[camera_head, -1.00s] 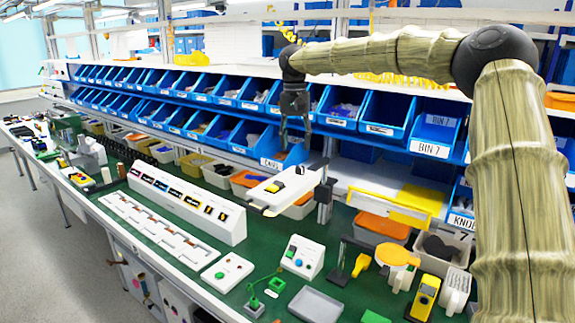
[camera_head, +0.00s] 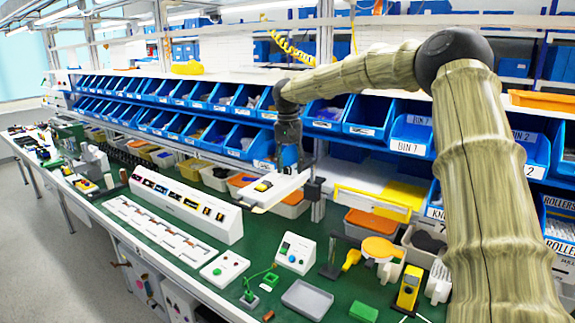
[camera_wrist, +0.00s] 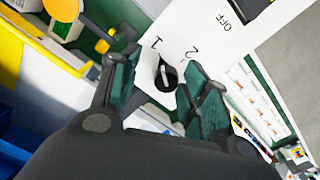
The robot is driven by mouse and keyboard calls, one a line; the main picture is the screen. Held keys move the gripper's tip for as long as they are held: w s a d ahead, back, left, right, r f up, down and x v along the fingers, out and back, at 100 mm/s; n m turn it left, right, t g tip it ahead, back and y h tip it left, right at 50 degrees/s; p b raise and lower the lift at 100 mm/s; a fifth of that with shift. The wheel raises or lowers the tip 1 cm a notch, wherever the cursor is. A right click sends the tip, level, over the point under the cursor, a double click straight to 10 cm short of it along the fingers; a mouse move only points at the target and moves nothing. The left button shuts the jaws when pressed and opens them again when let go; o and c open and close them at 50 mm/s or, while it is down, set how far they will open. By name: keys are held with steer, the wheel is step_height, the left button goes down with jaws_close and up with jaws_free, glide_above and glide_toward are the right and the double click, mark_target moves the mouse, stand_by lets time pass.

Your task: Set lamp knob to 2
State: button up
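The lamp knob (camera_wrist: 167,78) is small and black with a pale pointer line. It sits on a white panel (camera_wrist: 218,50) printed 1, 2 and OFF. Its pointer appears to lie toward the 1, though the view is tilted. My gripper (camera_wrist: 160,66) is open, with one finger to each side of the knob and visible gaps. In the head view my gripper (camera_head: 288,162) points down over the raised white lamp panel (camera_head: 262,198). There its fingers hide much of the panel's far end, and the knob cannot be made out.
Rows of blue bins (camera_head: 325,113) stand behind my arm. A long white box with coloured windows (camera_head: 185,207) is left of the panel.

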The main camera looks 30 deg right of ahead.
steer(key=shift+s, duration=0.1)
steer(key=c, duration=0.3)
steer(key=shift+w+a+f, duration=0.25)
steer(key=shift+w+f, duration=0.2)
steer(key=shift+w, duration=0.35)
jaws_close()
steer(key=shift+s+d, duration=0.15)
steer(key=shift+s, duration=0.05)
